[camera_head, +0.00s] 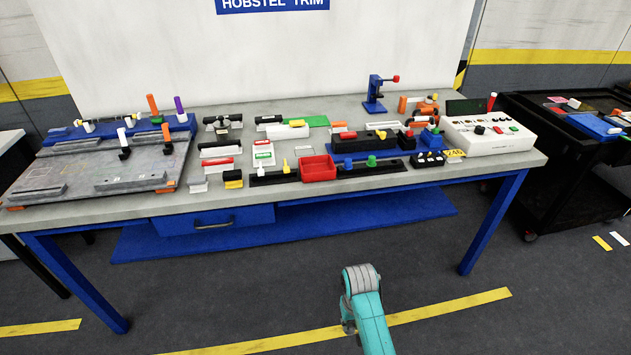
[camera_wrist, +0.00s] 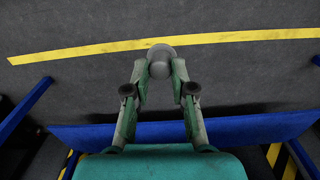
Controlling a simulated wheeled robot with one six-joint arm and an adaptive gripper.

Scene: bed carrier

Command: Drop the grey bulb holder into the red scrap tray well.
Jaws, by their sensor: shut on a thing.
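The grey bulb holder (camera_wrist: 160,51) shows in the wrist view as a rounded grey piece between the fingertips. My gripper (camera_wrist: 161,69) is shut on it, over the dark floor and close to a yellow floor line. The red scrap tray (camera_head: 318,168) stands near the front edge of the workbench in the head view, and its well looks empty. My arm shows at the bottom of the head view, in front of the bench and apart from the tray. My gripper and the bulb holder cannot be made out there.
The grey workbench (camera_head: 359,188) has blue legs and a drawer. A white control box (camera_head: 490,133) stands farther right. A black cart (camera_head: 560,150) is at the right. Floor before the bench is clear.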

